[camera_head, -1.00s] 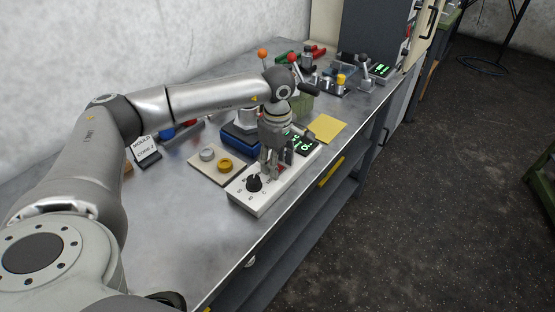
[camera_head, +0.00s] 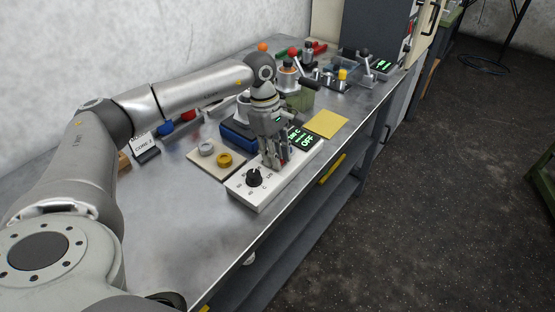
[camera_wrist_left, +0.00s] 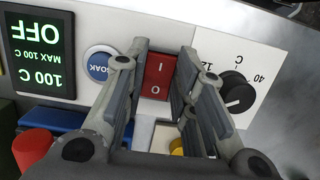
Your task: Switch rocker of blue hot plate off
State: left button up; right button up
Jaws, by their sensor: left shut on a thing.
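The red rocker (camera_wrist_left: 157,75), marked I and O, sits on a white control panel (camera_head: 240,192). The panel's green-lettered display (camera_head: 305,141) reads OFF and also shows in the left wrist view (camera_wrist_left: 38,50). A blue unit (camera_head: 240,137) stands just behind the panel. My left gripper (camera_head: 276,162) is down at the panel, its fingers hiding the rocker in the head view. My right gripper is not in view.
A black knob (camera_head: 254,178) and a blue SOAK button (camera_wrist_left: 98,64) flank the rocker. A board with grey and yellow knobs (camera_head: 224,160) lies to the left. A yellow sheet (camera_head: 326,124) lies beyond. The near bench top is clear.

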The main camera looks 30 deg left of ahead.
pick_arm(q)
jog(key=shift+a+f+h, duration=0.1)
jog(key=shift+a+h, duration=0.05)
jog(key=shift+h, duration=0.25)
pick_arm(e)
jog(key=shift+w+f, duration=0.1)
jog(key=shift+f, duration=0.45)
pick_arm(q)
jog(key=o, duration=1)
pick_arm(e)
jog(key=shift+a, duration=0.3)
pick_arm(q)
jog(key=shift+r, duration=0.2)
jog(key=v, duration=1.1)
jog(key=shift+a+r, duration=0.2)
jog(key=shift+r, duration=0.15)
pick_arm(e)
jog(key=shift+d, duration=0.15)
pick_arm(q)
jog(key=shift+w, duration=0.1)
